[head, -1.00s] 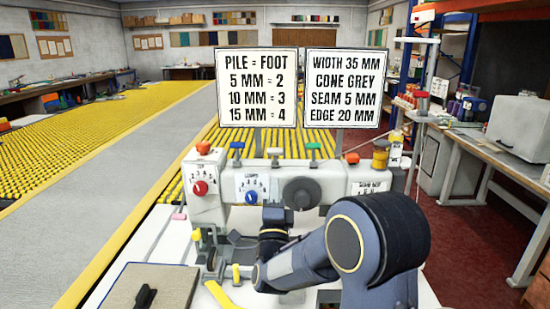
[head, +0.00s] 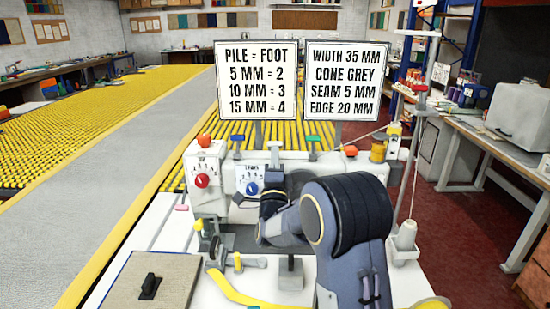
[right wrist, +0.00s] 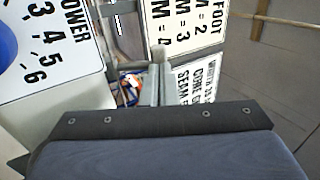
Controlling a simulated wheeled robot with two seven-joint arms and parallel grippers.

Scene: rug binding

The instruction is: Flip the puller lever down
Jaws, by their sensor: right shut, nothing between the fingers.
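The grey binding machine (head: 210,160) stands in the middle of the head view, with a red dial (head: 202,181) and a blue dial (head: 252,188) on its front. Along its top are an orange knob (head: 204,140), a blue-topped lever (head: 236,140) and a green-topped lever (head: 313,140). I cannot tell which one is the puller lever. My right gripper (head: 238,199) is close in front of the machine by the blue dial, its tips partly hard to see. In the right wrist view its fingers (right wrist: 159,75) are together, empty, with the blue dial (right wrist: 6,38) at the left.
Two sign boards (head: 256,80) stand behind the machine. A brown board with a black handle (head: 148,286) and a curved yellow strip (head: 235,291) lie at the front. A thread cone (head: 404,236) stands to the right. My right arm hides the machine's right front.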

